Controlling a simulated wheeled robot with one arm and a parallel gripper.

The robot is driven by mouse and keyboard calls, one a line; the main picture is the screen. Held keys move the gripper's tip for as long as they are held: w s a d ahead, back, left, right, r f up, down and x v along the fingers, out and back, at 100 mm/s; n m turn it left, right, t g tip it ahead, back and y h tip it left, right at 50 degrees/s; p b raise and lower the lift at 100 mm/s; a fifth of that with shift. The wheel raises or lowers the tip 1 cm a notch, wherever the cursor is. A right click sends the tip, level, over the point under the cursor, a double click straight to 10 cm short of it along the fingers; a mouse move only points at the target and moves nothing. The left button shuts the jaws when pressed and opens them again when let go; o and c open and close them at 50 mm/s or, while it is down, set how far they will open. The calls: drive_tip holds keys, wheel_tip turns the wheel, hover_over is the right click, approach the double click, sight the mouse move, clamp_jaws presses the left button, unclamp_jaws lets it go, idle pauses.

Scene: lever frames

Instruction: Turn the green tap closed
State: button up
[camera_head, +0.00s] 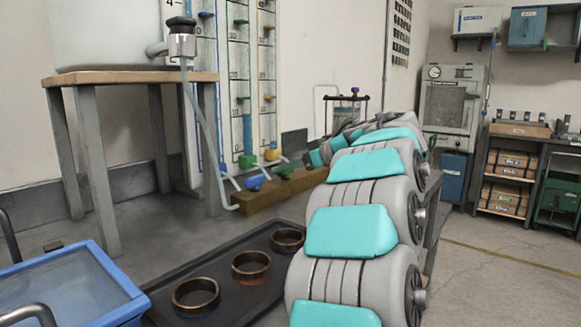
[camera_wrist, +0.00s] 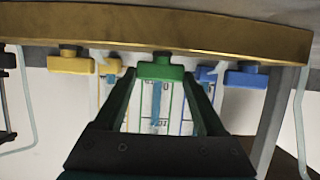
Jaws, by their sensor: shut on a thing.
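The green tap (camera_wrist: 160,70) sits in the middle of the wrist view, on a long brass-coloured bar (camera_wrist: 230,35). Its handle lies lengthwise along the bar. My gripper (camera_wrist: 161,76) is shut on the green tap, one finger at each end of the handle. In the head view the green tap (camera_head: 284,171) shows on the bar (camera_head: 282,190), right of a blue tap (camera_head: 254,183). My arm hides much of the gripper and the bar's right end there. In the wrist view a yellow tap (camera_wrist: 70,64) is left of the green tap and a blue tap (camera_wrist: 246,78) right.
Gauge tubes (camera_head: 243,70) stand against the wall behind the bar. A wooden table (camera_head: 130,77) is at left. A black tray (camera_head: 225,268) with three rings and a blue-rimmed bin (camera_head: 75,285) lie in front. Open floor (camera_head: 490,270) is at right.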

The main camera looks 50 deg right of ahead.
drive_tip(key=o, duration=1.3)
drive_tip(key=v, duration=0.7)
drive_tip(key=shift+s+r, duration=0.15)
drive_tip(key=shift+s, duration=0.25)
